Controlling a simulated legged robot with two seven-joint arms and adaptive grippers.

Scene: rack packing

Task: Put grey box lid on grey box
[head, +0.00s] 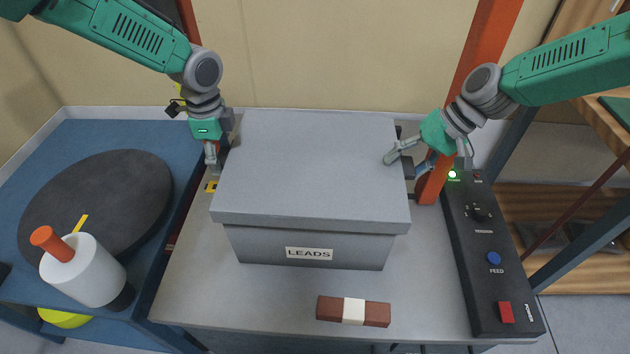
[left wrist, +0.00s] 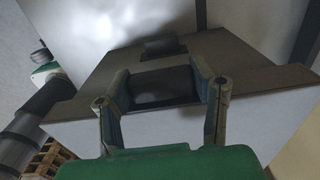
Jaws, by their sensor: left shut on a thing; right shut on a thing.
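The grey box lid (head: 313,165) lies over the top of the grey box (head: 265,248), which carries a LEADS label. The lid's front rim overlaps the box's front wall; I cannot tell if it is fully seated. My left gripper (head: 212,158) is at the lid's left edge. In the left wrist view its fingers (left wrist: 166,95) are shut on a dark handle at the side of the lid (left wrist: 255,85). My right gripper (head: 403,163) is at the lid's right edge, shut on a dark handle there. The box's back is hidden.
The box stands on a grey bench (head: 200,290). A brown block with a white band (head: 353,311) lies in front of it. A black control panel (head: 485,250) is at the right. A blue cart (head: 150,135) with a dark disc and white cylinder is at the left. An orange post (head: 485,45) rises behind my right gripper.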

